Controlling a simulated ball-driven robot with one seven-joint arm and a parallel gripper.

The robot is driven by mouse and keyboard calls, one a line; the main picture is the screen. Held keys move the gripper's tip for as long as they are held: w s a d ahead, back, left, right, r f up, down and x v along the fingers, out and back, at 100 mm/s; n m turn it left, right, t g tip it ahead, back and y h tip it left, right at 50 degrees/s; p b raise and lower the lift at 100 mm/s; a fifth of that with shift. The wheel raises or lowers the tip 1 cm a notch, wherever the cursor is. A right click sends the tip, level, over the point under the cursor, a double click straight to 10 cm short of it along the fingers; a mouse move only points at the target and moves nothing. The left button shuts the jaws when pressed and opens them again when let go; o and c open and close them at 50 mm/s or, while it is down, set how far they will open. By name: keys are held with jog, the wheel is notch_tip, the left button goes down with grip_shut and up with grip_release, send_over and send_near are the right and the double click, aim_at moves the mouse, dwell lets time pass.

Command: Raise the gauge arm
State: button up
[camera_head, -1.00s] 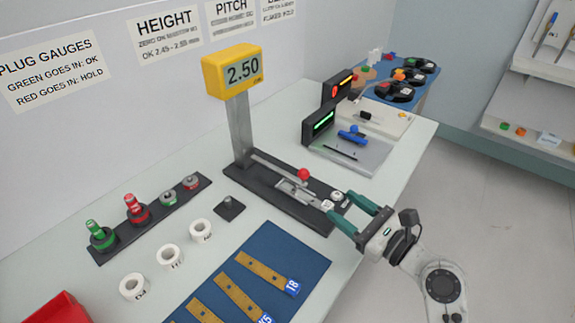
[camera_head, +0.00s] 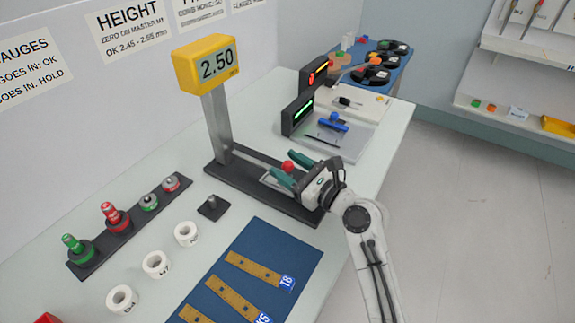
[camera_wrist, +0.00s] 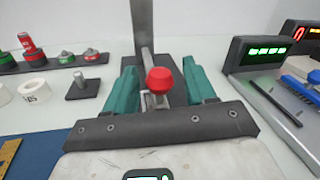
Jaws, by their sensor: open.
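The gauge arm ends in a red knob (camera_head: 288,167), low over the dark base (camera_head: 232,177) of the height gauge. The yellow display (camera_head: 206,64) on the grey post reads 2.50. My gripper (camera_head: 289,170) is open, its two green fingers on either side of the red knob. In the wrist view the knob (camera_wrist: 160,80) sits between the open fingers (camera_wrist: 162,90), with gaps to both. Part of the gauge base and arm is hidden behind my gripper.
White rings (camera_head: 156,264) and a blue mat (camera_head: 291,236) with brass strips lie in front. Plug gauges stand in a dark rack (camera_head: 85,262) at left. A small dark block with a pin (camera_head: 213,207) is near the base. A green-lit box (camera_head: 298,115) stands behind.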

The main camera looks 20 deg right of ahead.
jog(key=shift+w+a, duration=0.1)
jog(key=shift+w, duration=0.15)
grip_shut()
dwell(0.4)
